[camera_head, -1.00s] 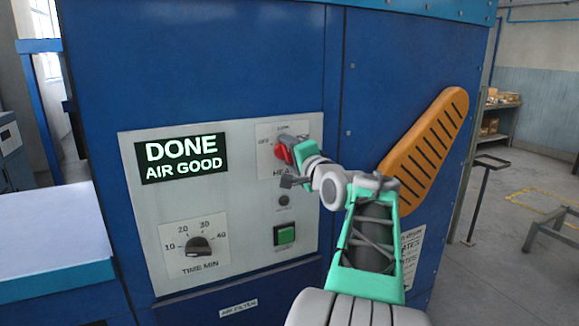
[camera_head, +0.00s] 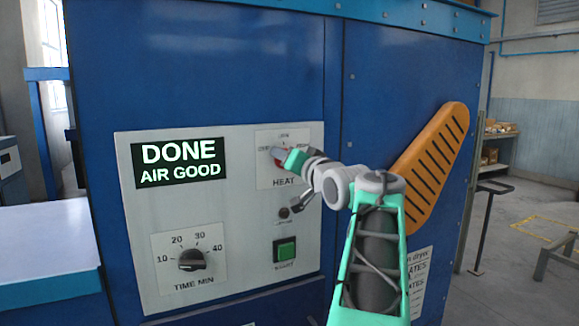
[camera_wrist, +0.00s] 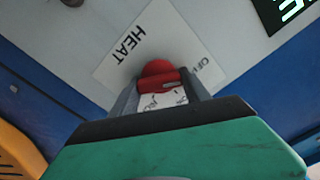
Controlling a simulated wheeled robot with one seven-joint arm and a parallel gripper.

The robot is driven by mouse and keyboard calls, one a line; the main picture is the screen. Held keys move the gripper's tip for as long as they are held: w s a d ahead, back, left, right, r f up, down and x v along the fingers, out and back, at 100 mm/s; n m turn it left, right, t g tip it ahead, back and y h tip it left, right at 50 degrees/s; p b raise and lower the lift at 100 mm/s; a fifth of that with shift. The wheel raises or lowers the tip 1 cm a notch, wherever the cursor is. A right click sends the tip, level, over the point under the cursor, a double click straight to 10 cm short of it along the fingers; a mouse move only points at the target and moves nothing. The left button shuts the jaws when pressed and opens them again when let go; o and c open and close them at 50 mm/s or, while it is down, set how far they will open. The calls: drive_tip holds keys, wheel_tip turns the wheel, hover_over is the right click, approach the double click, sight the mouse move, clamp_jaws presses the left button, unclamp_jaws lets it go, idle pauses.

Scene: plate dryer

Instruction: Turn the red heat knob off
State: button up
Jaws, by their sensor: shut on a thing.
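The red heat knob (camera_wrist: 160,72) sits on a white label plate marked HEAT and OFF. In the wrist view it is between the two grey fingers of my gripper (camera_wrist: 160,90), which is shut on it. In the head view my gripper (camera_head: 276,153) is at the knob, with a grey fingertip lying over it towards the OFF side. Only a little red shows there, so the knob's exact pointing is hard to tell.
The grey control panel (camera_head: 240,230) carries a display (camera_head: 180,163) reading DONE, AIR GOOD. A black timer knob (camera_head: 191,259) and a green START button (camera_head: 286,250) are below. An orange slotted handle (camera_head: 433,165) is right of my arm on the blue cabinet.

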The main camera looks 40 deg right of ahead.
idle(0.5)
drive_tip(key=o, duration=1.4)
drive_tip(key=b+v, duration=0.1)
drive_tip(key=v, duration=0.6)
drive_tip(key=shift+s+a, duration=0.2)
drive_tip(key=shift+s, duration=0.2)
